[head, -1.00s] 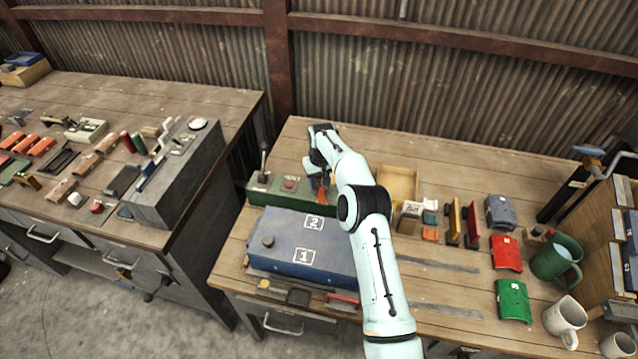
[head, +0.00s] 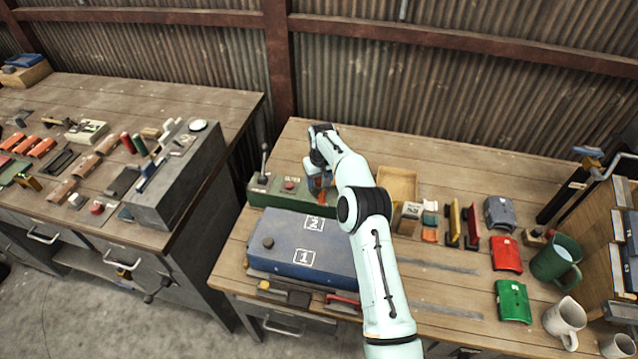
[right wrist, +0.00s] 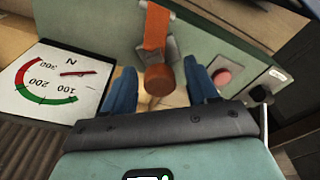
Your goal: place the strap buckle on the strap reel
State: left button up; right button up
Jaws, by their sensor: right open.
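My right gripper (right wrist: 159,70) is open, its two blue fingers on either side of a brown-orange round knob-like part (right wrist: 158,82) in the right wrist view. An orange strap (right wrist: 156,27) runs up from a grey metal piece just behind that part. The orange strap and grey piece may belong to the buckle and reel, but I cannot tell which is which. I cannot tell whether the fingers touch the knob. In the head view the right gripper (head: 317,182) is over the green box (head: 265,194), partly hidden by my arm. My left gripper is out of view.
A dial gauge (right wrist: 62,84) is left of the fingers and a red button (right wrist: 222,77) is right. A blue case (head: 285,245) lies in front of the green box. A wooden tray (head: 398,182), red and green covers and mugs stand further right.

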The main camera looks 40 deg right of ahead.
notch_tip(320, 180, up, 11)
jog(key=s, duration=0.1)
jog(key=shift+s+a, duration=0.2)
jog(key=shift+a, duration=0.05)
jog(key=shift+f, duration=0.15)
